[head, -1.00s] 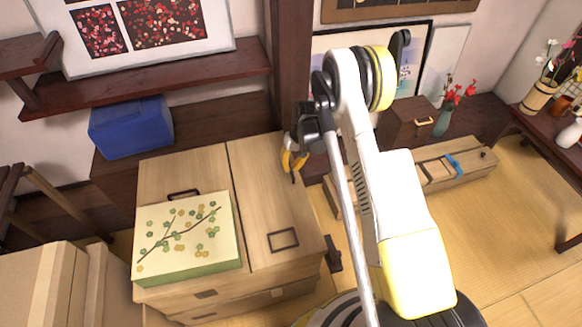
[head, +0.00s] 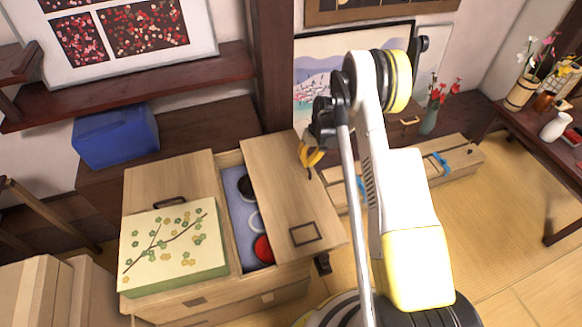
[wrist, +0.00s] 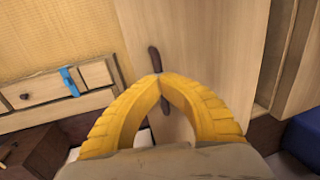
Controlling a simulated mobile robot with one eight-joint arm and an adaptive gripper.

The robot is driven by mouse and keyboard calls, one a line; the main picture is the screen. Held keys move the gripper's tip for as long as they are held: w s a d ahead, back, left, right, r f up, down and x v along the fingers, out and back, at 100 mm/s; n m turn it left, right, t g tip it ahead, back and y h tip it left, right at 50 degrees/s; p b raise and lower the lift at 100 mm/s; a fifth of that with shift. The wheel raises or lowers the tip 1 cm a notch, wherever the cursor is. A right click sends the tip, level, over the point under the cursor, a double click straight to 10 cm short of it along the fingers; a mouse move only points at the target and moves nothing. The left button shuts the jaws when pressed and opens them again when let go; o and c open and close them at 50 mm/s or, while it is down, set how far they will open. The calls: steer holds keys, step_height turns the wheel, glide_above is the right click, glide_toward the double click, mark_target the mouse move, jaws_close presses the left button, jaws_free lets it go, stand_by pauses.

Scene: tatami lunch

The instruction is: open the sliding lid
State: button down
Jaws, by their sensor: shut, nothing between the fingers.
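The wooden chest has two flat top panels with dark handles. The right panel, the sliding lid (head: 285,190), sits shifted to the right and overhangs the chest's right side. A gap between it and the left panel (head: 150,182) shows a blue-grey lined inside (head: 239,215) with a dark round item, a white round item and a red one (head: 263,249), partly covered. My gripper (head: 311,165) is at the lid's far end, its yellow fingers shut and empty. In the wrist view the fingertips (wrist: 160,76) meet over the lid's dark bar handle (wrist: 154,58); I cannot tell whether they touch it.
A green floral box (head: 175,245) rests on the left panel. A blue box (head: 115,135) stands on the dark shelf behind. A low wooden drawer unit with a blue item (head: 440,162) lies to the right. Tatami floor (head: 500,220) is clear at right.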

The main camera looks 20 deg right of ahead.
steer(key=d, duration=0.8)
steer(key=shift+d, duration=0.35)
steer(key=c, duration=2.2)
jaws_free()
steer(key=o, duration=0.7)
steer(key=shift+f, duration=0.1)
step_height(320, 180, up, 12)
steer(key=d, duration=0.2)
steer(key=shift+d, duration=0.15)
